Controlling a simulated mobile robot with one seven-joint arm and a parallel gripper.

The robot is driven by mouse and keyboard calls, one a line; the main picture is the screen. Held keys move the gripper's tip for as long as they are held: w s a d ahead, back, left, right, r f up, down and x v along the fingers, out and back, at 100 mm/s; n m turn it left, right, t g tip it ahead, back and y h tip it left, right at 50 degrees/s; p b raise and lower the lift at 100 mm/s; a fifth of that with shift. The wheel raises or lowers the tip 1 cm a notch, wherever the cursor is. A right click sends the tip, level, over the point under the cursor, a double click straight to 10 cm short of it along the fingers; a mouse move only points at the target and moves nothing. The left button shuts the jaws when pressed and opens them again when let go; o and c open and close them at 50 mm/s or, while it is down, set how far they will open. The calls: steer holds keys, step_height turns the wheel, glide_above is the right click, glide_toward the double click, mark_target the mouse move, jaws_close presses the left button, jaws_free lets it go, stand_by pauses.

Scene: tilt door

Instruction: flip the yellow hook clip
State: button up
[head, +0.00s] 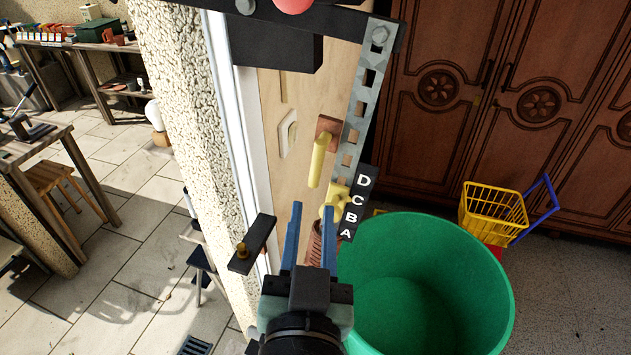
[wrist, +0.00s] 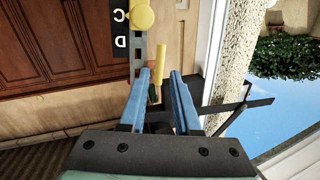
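A yellow piece with a rounded end (head: 337,197), which looks like the hook clip, sits beside a black plate lettered D C B A (head: 357,205). It shows in the wrist view as a yellow disc (wrist: 142,17). A yellow rod (head: 318,160) sticks out from a reddish-brown block just above it; the rod also shows in the wrist view (wrist: 157,58). My gripper (head: 313,206) has two blue fingers, apart with nothing held. The fingers point toward the yellow parts and lie below them in the head view. The wrist view also shows the fingers (wrist: 159,72) apart.
A perforated metal strip (head: 364,95) runs along the wooden panel. A black bracket (head: 252,245) juts out left of my gripper. A large green tub (head: 430,240) stands close on the right, with a yellow basket (head: 492,212) behind it. A brown cabinet (head: 500,90) stands beyond.

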mark_target(315, 176)
steer(key=w, duration=0.4)
steer(key=w+p, duration=0.1)
steer(key=w, duration=0.2)
steer(key=shift+w+d+r, duration=0.15)
steer(key=shift+w+d, duration=0.05)
steer(key=shift+w, duration=1)
jaws_close()
